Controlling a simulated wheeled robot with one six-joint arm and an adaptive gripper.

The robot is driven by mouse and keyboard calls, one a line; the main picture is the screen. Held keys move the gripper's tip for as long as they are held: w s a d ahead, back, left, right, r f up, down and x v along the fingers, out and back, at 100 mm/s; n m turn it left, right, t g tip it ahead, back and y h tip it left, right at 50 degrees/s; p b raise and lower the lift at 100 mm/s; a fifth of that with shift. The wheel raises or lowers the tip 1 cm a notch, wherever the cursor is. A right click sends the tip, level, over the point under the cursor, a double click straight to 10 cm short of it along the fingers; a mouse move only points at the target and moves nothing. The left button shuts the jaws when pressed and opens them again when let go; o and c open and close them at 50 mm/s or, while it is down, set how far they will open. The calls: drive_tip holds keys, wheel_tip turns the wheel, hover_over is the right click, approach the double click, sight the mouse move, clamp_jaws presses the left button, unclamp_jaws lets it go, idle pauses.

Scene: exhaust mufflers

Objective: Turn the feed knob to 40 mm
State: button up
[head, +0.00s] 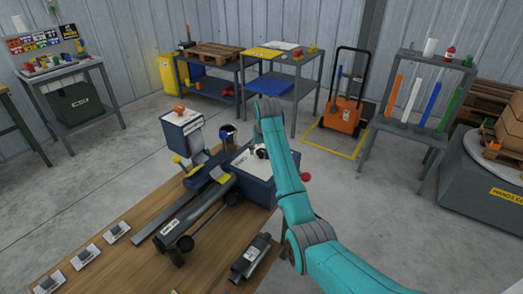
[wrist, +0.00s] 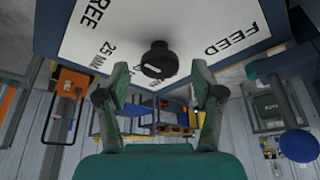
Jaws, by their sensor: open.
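The feed knob (wrist: 159,61) is a round black knob on a white panel (wrist: 95,30) lettered FEED, FREE and 25 MM; the lettering appears upside down in the wrist view. My gripper (wrist: 161,78) is open and empty. Its two fingers are spread to the left and right of the knob, apart from it, with the tips near its lower edge in the picture. In the head view my arm partly covers the blue machine box (head: 255,187), and the knob cannot be made out clearly.
The machine stands on a wooden bench (head: 115,262) with a long grey tube (head: 195,212) and a dark muffler part (head: 250,257) beside my arm. A red ball knob (head: 305,177) sticks out right of the box. A blue round thing (wrist: 299,145) shows at lower right in the wrist view.

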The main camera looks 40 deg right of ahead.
drive_tip(key=shift+w+f, duration=0.15)
drive_tip(key=shift+f, duration=0.3)
drive_tip(key=c, duration=1.1)
